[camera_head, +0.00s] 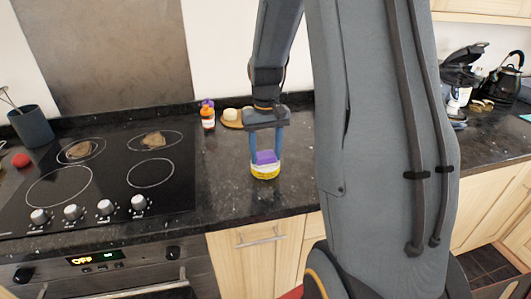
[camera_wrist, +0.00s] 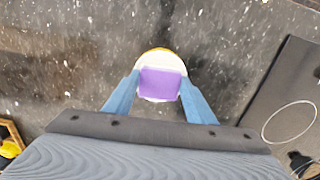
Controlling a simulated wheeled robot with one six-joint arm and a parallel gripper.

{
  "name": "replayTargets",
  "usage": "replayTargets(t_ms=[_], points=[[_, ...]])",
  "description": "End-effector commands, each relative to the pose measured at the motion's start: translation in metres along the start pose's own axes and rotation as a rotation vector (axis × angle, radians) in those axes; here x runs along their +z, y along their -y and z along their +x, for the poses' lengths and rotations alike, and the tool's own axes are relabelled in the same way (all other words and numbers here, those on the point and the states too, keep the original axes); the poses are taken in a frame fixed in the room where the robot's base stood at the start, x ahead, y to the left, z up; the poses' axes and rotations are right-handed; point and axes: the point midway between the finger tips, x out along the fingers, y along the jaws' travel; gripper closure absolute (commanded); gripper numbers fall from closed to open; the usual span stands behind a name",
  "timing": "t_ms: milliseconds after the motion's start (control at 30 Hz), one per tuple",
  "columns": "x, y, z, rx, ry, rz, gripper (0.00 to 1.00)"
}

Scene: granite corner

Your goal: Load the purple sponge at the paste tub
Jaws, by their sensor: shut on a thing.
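The purple sponge (camera_head: 266,157) is held between the two blue fingers of my gripper (camera_head: 266,158), which points down over the counter. In the wrist view the sponge (camera_wrist: 159,83) sits between the fingertips (camera_wrist: 160,88). The paste tub (camera_head: 265,172) is round, with a yellow side, and stands on the dark counter right of the hob. In the wrist view the white inside and pale rim of the tub (camera_wrist: 160,56) show around the sponge. The sponge is over or in the tub's mouth; I cannot tell whether it touches the paste.
The black hob (camera_head: 100,180) with brown stains (camera_head: 153,140) lies left of the tub. An orange bottle (camera_head: 208,117) and a board with pale items (camera_head: 232,117) stand behind. A dark utensil pot (camera_head: 33,126) and a red item (camera_head: 21,160) are far left. A kettle (camera_head: 503,80) stands far right.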

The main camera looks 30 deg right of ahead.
Motion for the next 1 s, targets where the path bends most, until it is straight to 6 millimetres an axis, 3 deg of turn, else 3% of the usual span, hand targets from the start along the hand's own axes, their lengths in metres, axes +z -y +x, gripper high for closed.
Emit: replayTargets(t_ms=[267, 1000], points=[[0.002, 0.0, -0.004, 0.0, 0.005, 0.0, 0.68], [0.001, 0.0, -0.059, 0.0, 0.002, 0.0, 0.68]])
